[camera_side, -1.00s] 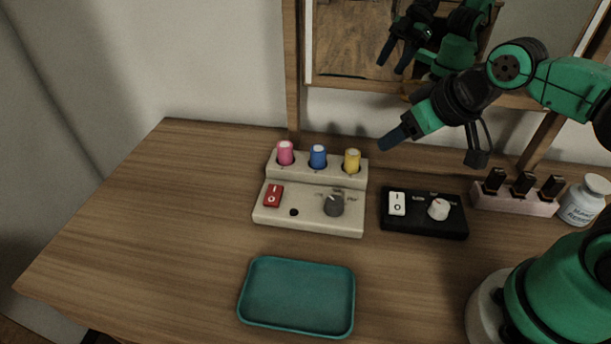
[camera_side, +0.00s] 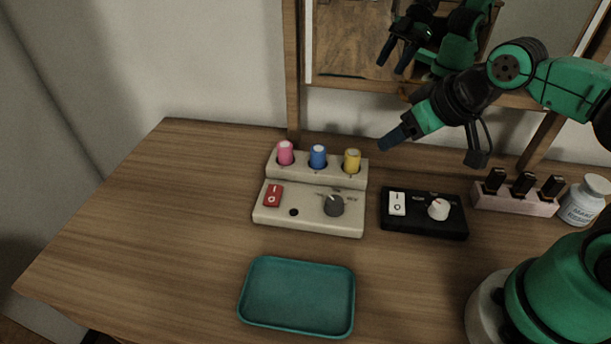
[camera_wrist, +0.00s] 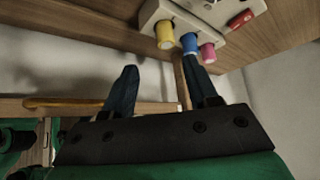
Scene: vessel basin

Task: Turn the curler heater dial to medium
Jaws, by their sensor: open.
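The curler heater is a cream box (camera_side: 310,225) on the table with pink (camera_side: 285,153), blue (camera_side: 318,157) and yellow (camera_side: 352,161) curlers standing in its raised back. Its grey dial (camera_side: 334,205) is at the front right, with small markings around it too blurred to read. A red rocker switch (camera_side: 273,195) is at its left. My gripper (camera_side: 392,140) is above and to the right of the heater, apart from it. In the wrist view, its two dark fingers (camera_wrist: 160,85) are spread and empty; the heater (camera_wrist: 225,12) shows upside down beyond them, its dial out of frame.
A black box (camera_side: 424,226) with a white switch and white dial stands right of the heater. A teal tray (camera_side: 345,329) lies in front. A pink rack (camera_side: 512,204) and a white jar (camera_side: 583,201) are farther right. A wood-framed mirror (camera_side: 345,45) stands behind. The left table is clear.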

